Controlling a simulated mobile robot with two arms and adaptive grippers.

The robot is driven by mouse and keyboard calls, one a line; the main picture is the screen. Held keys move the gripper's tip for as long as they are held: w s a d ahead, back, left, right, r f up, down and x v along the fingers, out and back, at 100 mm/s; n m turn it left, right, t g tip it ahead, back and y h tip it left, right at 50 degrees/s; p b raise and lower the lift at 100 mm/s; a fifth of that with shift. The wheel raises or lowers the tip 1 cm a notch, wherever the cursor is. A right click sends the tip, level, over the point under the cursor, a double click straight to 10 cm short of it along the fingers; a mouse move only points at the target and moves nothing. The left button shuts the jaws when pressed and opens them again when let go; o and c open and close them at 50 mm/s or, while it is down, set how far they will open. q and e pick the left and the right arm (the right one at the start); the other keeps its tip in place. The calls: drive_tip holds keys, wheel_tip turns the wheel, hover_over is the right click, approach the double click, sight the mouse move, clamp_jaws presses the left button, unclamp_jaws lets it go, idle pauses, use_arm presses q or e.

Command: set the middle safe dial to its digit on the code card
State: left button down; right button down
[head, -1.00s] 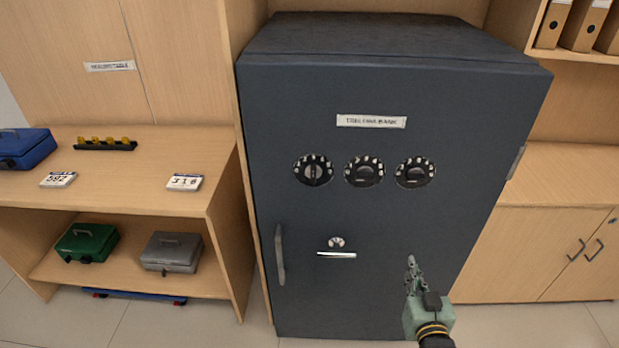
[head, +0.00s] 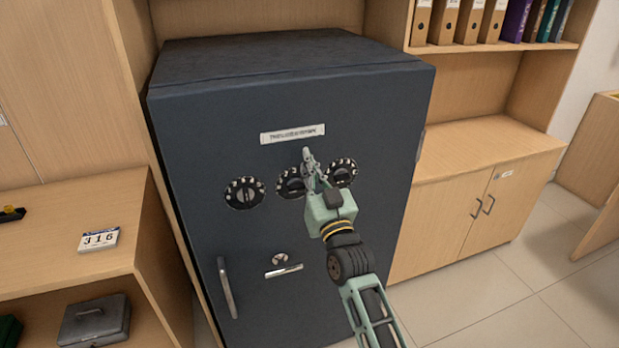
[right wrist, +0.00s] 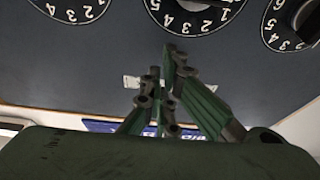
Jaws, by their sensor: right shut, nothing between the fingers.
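The middle safe dial (head: 289,184) is black with white digits. My right gripper and forearm partly cover it in the head view. The right wrist view shows the lower part of its face (right wrist: 192,14) at the top, cut by the frame edge. Its exact setting is not readable. My right gripper (head: 308,154) is shut and empty, in front of the safe, fingertips near the name plate above the dials. It also shows in the right wrist view (right wrist: 168,62). A card (head: 99,240) reading 316 stands on the left shelf. My left gripper is out of view.
A grey cash box (head: 94,320) sits lower left.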

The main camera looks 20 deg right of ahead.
sight(296, 188)
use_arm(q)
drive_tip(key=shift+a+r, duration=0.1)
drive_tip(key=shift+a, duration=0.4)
use_arm(e)
drive_tip(key=shift+f, duration=2.05)
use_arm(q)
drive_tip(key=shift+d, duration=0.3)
use_arm(e)
drive_tip(key=shift+d, duration=0.1)
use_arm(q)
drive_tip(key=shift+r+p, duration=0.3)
use_arm(e)
drive_tip(key=m+h, duration=0.1)
drive_tip(key=m, duration=0.1)
drive_tip(key=f+m+h, duration=0.1)
drive_tip(key=m, duration=0.1)
drive_tip(key=d+f+m+h, duration=0.1)
drive_tip(key=m, duration=0.1)
drive_tip(key=shift+f, duration=0.1)
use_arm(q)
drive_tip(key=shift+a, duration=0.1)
use_arm(e)
drive_tip(key=shift+d+f, duration=0.1)
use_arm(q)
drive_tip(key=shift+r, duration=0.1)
